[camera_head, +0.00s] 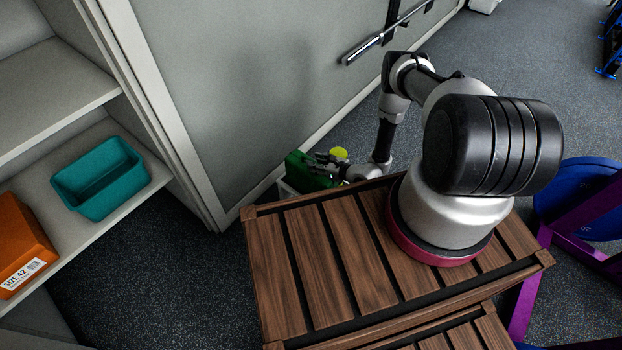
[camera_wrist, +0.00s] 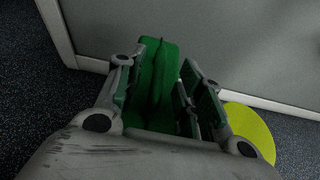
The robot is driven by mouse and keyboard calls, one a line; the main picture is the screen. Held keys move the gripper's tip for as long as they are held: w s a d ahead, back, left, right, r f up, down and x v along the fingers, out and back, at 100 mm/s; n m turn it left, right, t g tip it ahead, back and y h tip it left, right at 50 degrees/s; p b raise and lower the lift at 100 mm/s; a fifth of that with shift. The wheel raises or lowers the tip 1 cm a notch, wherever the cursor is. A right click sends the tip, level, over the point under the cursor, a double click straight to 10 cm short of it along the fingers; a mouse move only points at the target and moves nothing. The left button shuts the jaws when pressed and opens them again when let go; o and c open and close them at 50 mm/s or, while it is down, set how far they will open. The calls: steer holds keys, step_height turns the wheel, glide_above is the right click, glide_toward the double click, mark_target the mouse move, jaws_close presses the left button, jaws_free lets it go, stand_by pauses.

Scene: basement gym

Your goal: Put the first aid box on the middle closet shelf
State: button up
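The green first aid box (camera_head: 299,174) is beside the grey panel, beyond the far end of the wooden slatted top, partly hidden by my gripper (camera_head: 322,167). In the wrist view the green box (camera_wrist: 158,80) fills the space between the two fingers of my gripper (camera_wrist: 160,92), which look shut on it from both sides. A pale support shows just below the box; I cannot tell whether they touch. The closet's shelves are at left: an empty upper shelf (camera_head: 45,88) and a lower shelf (camera_head: 130,205) with bins. Which is the middle one is unclear.
A teal bin (camera_head: 100,178) and an orange box (camera_head: 20,245) stand on the lower shelf. The closet's side wall (camera_head: 150,100) separates the shelves from the panel. A yellow round thing (camera_wrist: 252,130) is beside my gripper. Wooden slats (camera_head: 325,255) lie under my arm.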

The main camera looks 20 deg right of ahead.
steer(key=x, duration=0.3)
steer(key=shift+w+a, duration=0.15)
jaws_close()
